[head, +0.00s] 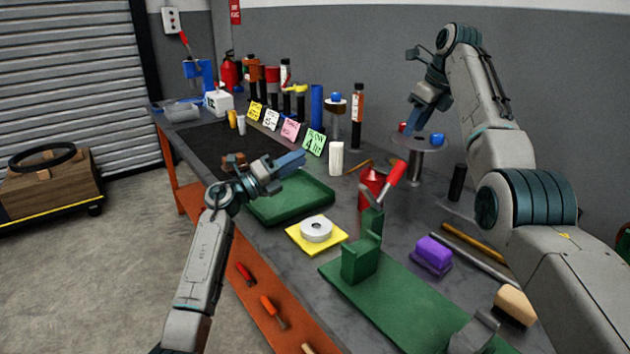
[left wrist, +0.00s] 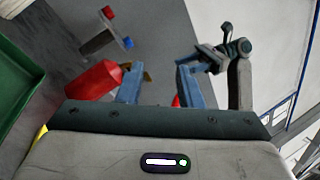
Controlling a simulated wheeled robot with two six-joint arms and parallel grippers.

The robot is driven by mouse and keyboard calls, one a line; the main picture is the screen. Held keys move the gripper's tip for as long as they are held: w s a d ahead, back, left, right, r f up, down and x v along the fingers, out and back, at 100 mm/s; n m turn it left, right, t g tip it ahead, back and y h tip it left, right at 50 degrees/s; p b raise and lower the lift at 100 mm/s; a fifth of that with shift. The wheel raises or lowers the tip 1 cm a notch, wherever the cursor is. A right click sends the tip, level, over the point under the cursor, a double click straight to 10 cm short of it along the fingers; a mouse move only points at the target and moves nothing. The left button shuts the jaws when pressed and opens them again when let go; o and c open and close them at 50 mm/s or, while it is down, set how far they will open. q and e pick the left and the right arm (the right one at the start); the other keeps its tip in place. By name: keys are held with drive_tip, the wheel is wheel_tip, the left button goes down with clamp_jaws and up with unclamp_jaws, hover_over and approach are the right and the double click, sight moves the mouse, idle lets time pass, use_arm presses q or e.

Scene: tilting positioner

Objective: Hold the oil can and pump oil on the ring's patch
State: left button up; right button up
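A red can (head: 371,190), which looks like the oil can, stands on the grey bench behind a green clamp fixture that partly hides it. What looks like the same red can (left wrist: 97,79) shows left of my fingers in the left wrist view. A white ring (head: 316,229) lies flat on a yellow square (head: 330,243); I cannot make out a separate patch on it. My left gripper (head: 290,164) is above the green tray, apart from the can. Its blue fingers (left wrist: 160,85) are spread with nothing held. My right gripper (head: 420,115) is raised near the round stand; its finger gap is unclear.
The green fixture (head: 362,258) with a red lever stands on a green board. A green tray (head: 292,200), purple block (head: 433,253) and round stand (head: 417,146) are nearby. Bottles and cards line the back.

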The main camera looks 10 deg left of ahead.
use_arm(q)
drive_tip(key=w+d+f+g, duration=0.1)
drive_tip(key=w+d+f, duration=0.1)
drive_tip(key=d, duration=0.5)
drive_tip(key=w+d+f+m+g+y, duration=0.1)
drive_tip(key=w+d+f+g, duration=0.1)
drive_tip(key=d, duration=0.5)
drive_tip(key=shift+w+d+f+m+g+y, duration=0.15)
drive_tip(key=shift+w+f+m+g+y, duration=0.15)
drive_tip(key=shift+w, duration=0.3)
drive_tip(key=shift+c, duration=0.2)
clamp_jaws()
use_arm(e)
clamp_jaws()
idle(0.7)
